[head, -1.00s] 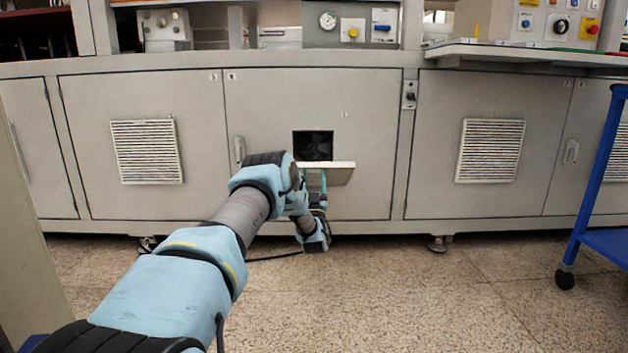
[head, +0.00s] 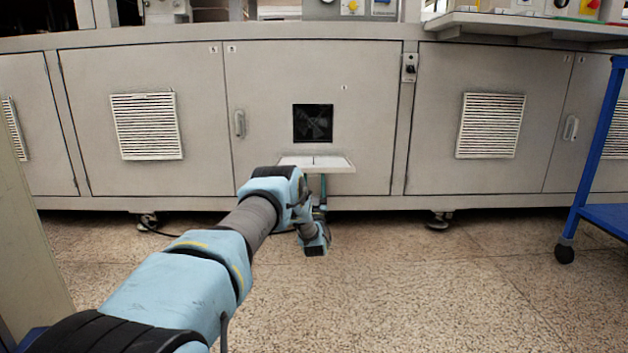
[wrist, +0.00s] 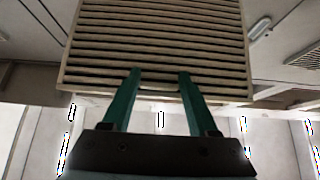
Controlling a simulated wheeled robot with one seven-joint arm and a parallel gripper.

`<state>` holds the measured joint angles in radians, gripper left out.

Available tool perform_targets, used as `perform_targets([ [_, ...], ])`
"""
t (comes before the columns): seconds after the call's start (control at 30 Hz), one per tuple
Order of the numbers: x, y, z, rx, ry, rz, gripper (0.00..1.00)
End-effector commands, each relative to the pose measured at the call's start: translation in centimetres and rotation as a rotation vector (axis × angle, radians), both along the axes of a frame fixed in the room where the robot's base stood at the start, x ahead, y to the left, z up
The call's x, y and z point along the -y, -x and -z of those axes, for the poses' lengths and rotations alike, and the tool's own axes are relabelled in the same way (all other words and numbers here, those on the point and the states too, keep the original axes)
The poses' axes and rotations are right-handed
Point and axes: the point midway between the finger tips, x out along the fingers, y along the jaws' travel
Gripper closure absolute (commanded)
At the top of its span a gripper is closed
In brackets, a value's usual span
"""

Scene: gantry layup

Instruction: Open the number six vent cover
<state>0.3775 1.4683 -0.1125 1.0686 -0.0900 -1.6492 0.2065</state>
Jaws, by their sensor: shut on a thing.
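The vent cover (head: 330,163) is swung down from the cabinet door and stands out roughly level, below a dark square opening (head: 313,123) with what looks like a fan inside. In the wrist view its slatted outer face (wrist: 160,30) fills the upper middle. My gripper (wrist: 160,74) is under the cover with its two green fingers at the cover's near edge, shut on it. In the head view the gripper (head: 323,188) shows only in part beneath the cover; my arm hides some of it. The small number marks are too small to read surely.
Other louvred vents (head: 146,126) (head: 491,125) sit closed on neighbouring doors. A door handle (head: 240,124) is left of the opening. A blue cart (head: 600,160) stands at the right. The floor (head: 420,285) in front is clear.

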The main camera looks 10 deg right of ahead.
Motion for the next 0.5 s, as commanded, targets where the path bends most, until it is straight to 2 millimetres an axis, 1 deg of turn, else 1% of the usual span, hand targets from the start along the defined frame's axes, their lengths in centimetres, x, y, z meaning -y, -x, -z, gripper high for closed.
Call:
perform_targets([
  [0.03,-0.05,-0.13,0.69,-0.008,-0.002,-0.001,1.0],
  [0.1,-0.05,-0.17,0.96,-0.008,-0.002,-0.001,1.0],
  [0.5,-0.03,-0.27,1.26,-0.006,-0.002,-0.001,1.0],
])
